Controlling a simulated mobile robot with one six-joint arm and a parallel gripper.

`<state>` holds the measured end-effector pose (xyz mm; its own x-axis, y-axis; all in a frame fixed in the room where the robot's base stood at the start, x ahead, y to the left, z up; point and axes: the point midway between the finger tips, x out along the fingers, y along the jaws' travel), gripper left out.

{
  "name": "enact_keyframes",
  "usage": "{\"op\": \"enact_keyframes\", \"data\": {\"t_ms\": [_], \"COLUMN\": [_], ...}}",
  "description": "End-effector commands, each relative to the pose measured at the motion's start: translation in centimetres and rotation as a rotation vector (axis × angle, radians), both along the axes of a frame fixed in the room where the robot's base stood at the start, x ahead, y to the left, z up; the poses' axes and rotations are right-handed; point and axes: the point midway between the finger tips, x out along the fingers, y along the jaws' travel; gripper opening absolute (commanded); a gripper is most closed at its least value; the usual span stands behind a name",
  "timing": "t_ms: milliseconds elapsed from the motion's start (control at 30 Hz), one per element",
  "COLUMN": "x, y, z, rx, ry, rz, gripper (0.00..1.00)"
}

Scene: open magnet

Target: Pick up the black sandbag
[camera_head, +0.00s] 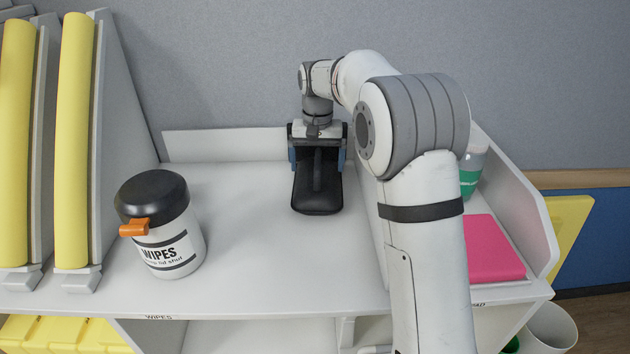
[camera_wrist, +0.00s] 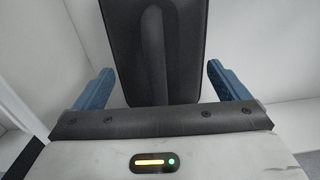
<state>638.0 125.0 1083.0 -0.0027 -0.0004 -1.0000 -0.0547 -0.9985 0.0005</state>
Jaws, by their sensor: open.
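The black sandbag (camera_head: 317,194) lies on the white shelf top, near the back wall, with a raised strap or ridge along its middle. In the wrist view the sandbag (camera_wrist: 183,75) fills the upper centre, its ridge running lengthwise. My gripper (camera_head: 317,158) is over the far end of the sandbag, pointing down. In the wrist view its two blue fingers (camera_wrist: 158,88) stand apart, one on each side of the sandbag, with gaps showing between them and the bag. The far end of the sandbag is hidden under my gripper.
A wipes canister (camera_head: 163,225) with a black lid and orange tab stands to the left. Yellow-padded panels (camera_head: 75,140) rise at the far left. The shelf between canister and sandbag is clear.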

Motion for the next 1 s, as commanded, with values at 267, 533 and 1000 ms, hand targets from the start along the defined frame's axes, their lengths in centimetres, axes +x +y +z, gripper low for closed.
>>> {"op": "enact_keyframes", "data": {"t_ms": [267,533,1000], "x": [0.1,0.1,0.1], "y": [-0.3,-0.4,-0.5], "z": [-1.6,-1.6,-1.6], "rx": [0.001,0.001,0.0], "ry": [-0.002,-0.002,-0.001], "rz": [-0.006,-0.007,-0.008], "gripper": [0.94,0.82,0.44]}}
